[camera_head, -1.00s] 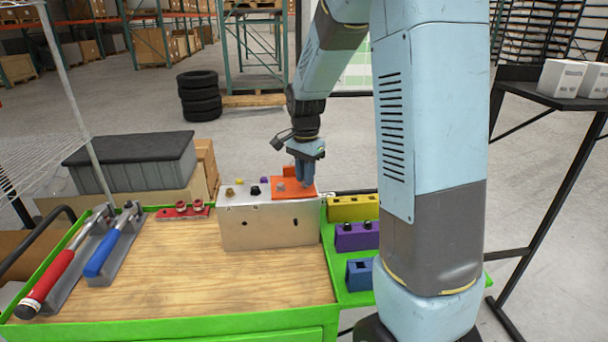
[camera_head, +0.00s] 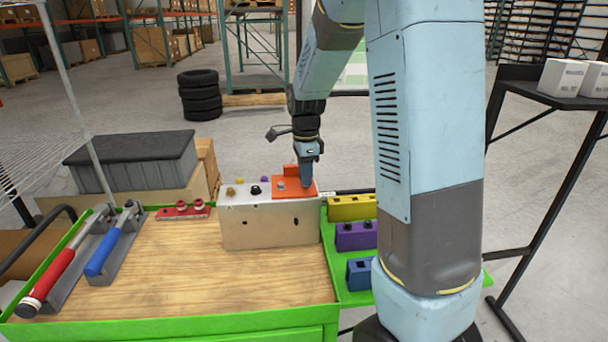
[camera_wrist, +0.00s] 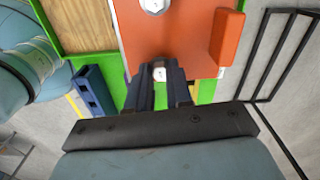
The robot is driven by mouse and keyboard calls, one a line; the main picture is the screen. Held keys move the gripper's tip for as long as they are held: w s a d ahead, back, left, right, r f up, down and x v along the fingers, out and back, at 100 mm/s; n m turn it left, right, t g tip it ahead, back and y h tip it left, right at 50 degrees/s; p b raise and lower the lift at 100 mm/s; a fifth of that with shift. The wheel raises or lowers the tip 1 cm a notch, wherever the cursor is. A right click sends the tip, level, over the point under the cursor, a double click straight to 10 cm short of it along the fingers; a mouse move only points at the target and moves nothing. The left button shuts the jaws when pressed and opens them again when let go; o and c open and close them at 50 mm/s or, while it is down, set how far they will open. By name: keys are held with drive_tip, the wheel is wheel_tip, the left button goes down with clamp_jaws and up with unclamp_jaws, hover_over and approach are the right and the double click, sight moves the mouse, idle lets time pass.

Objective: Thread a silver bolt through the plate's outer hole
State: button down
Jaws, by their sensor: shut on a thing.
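The orange plate (camera_head: 291,195) lies on top of the silver chassis block (camera_head: 269,228). One silver bolt (camera_head: 281,185) sits in the plate left of my gripper; its hex head also shows at the top of the wrist view (camera_wrist: 153,5). My gripper (camera_head: 306,184) points down at the plate's right end. In the wrist view my gripper (camera_wrist: 159,77) is shut on a second silver bolt (camera_wrist: 159,74), with its head between the fingertips, over the plate's near edge. The fingers and head hide the shank and the outer hole, so I cannot tell how deep the bolt sits.
An upright orange tab (camera_wrist: 228,37) stands on the plate beside the fingers. Yellow (camera_head: 350,208), purple (camera_head: 356,237) and blue (camera_head: 360,272) blocks stand right of the chassis. A red holder (camera_head: 183,211) lies left. The wooden worktop (camera_head: 190,275) in front is clear.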

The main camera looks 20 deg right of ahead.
drive_tip(key=m, duration=0.3)
drive_tip(key=shift+f+m, duration=0.1)
drive_tip(key=shift+m, duration=0.2)
drive_tip(key=m, duration=0.4)
drive_tip(key=shift+f, duration=0.1)
drive_tip(key=m, duration=0.7)
drive_tip(key=shift+f, duration=0.1)
drive_tip(key=c, duration=0.9)
unclamp_jaws()
drive_tip(key=shift+c, duration=0.2)
drive_tip(key=shift+r, duration=1.3)
